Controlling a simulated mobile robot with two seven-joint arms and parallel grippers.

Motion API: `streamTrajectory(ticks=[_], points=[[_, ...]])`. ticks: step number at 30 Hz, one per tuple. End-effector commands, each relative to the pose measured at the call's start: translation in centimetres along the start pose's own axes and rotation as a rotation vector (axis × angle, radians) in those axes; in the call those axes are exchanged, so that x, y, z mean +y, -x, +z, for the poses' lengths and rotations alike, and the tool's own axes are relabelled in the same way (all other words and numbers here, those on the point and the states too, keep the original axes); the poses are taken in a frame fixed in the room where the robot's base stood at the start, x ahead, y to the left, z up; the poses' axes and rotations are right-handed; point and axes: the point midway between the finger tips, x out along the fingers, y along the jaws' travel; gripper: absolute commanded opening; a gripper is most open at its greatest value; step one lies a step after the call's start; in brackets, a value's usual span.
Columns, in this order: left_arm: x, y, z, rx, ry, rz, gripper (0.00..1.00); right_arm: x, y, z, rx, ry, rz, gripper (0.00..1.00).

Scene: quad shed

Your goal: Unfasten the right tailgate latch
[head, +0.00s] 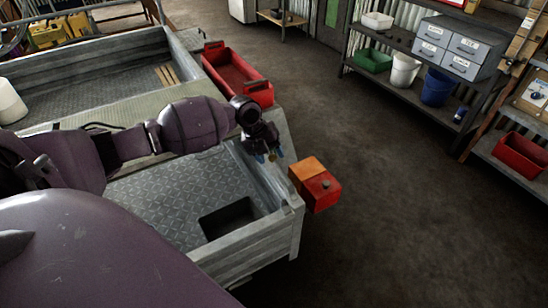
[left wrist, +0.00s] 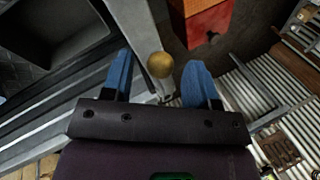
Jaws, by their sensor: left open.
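A metal trailer with a tread-plate bed (head: 165,190) fills the left and middle of the head view. My left gripper (head: 268,156) hangs over the top of its wall, near the corner. In the left wrist view a round brass knob (left wrist: 160,64), seemingly the latch's, lies between the two blue fingertips (left wrist: 158,80). The fingers are spread, with a gap visible on each side of the knob. In the head view the knob shows only as a small yellowish spot (head: 272,157) by the fingers. The rest of the latch is hard to make out. My right gripper is out of view.
A red and orange box (head: 322,192) is just outside the wall, close to my left gripper. A red tray (head: 262,94) sits beyond it at the trailer's edge. Shelves (head: 405,82) stand at the right. The floor (head: 400,190) between is clear.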

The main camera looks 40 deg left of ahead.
Motion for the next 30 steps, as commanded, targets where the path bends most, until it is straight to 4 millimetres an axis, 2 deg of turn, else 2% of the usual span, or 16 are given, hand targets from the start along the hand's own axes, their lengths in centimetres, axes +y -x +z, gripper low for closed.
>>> streamTrajectory(ticks=[1,6,16,26,30], points=[[0.0,-0.7,0.0,0.002,0.001,0.000,0.54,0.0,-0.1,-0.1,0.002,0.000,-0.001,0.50],[-0.1,-1.6,0.0,0.000,-0.001,-0.002,0.54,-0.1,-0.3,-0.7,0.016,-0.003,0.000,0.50],[-0.1,-1.7,0.0,-0.001,-0.001,-0.002,0.52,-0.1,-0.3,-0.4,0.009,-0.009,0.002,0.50],[-0.1,-1.7,0.0,-0.001,-0.001,-0.001,0.02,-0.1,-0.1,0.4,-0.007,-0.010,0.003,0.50],[-0.1,-1.7,0.0,-0.001,-0.002,-0.001,0.00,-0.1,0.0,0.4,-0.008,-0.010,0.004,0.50]])
